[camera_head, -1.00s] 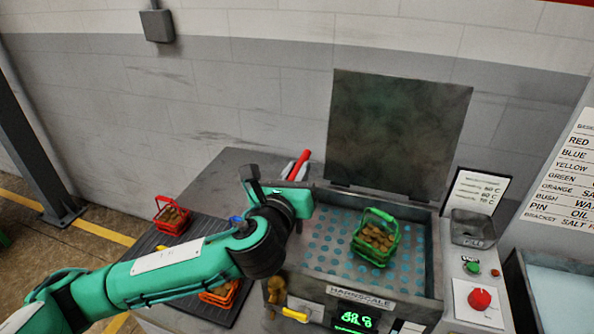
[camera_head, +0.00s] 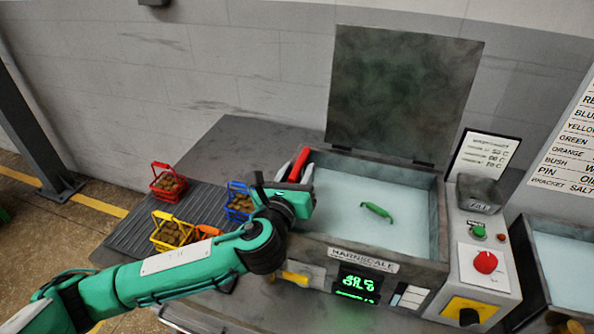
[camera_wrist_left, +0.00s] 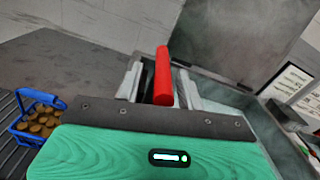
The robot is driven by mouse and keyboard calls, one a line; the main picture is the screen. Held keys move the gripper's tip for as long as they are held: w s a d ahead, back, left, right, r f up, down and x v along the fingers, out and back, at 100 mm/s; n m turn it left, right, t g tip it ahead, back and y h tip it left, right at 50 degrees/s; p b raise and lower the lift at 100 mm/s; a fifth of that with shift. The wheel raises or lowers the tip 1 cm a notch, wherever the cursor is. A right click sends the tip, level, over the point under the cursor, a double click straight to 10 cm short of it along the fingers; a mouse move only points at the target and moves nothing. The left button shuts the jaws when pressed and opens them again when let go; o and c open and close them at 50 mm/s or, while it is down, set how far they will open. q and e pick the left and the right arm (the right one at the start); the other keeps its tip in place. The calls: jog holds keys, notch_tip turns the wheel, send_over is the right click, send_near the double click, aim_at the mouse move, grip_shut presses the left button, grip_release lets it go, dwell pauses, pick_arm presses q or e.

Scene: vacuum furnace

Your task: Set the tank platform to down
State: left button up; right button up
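The tank (camera_head: 442,205) stands open with its lid (camera_head: 400,95) raised. Pale liquid (camera_head: 335,205) fills it, and no platform shows above the surface. Only the green handle (camera_head: 377,211) of a basket sticks out; the rest is hidden under the liquid. A red lever handle (camera_head: 300,164) stands at the tank's left side. My left gripper (camera_head: 304,176) is at this lever. In the left wrist view the red handle (camera_wrist_left: 163,76) lies between the two fingers, with a dark gap visible on its left side. My right gripper is out of view.
Red (camera_head: 168,183), yellow (camera_head: 172,231), blue (camera_head: 239,203) and partly hidden orange (camera_head: 205,232) baskets stand left of the tank. A control panel with a red knob (camera_head: 485,262) and green button (camera_head: 478,232) is on the right. A second tank (camera_head: 560,260) stands beyond it.

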pick_arm(q)
jog(key=shift+r, duration=0.15)
notch_tip(320, 180, up, 20)
jog(key=shift+b, duration=0.4)
dwell(0.4)
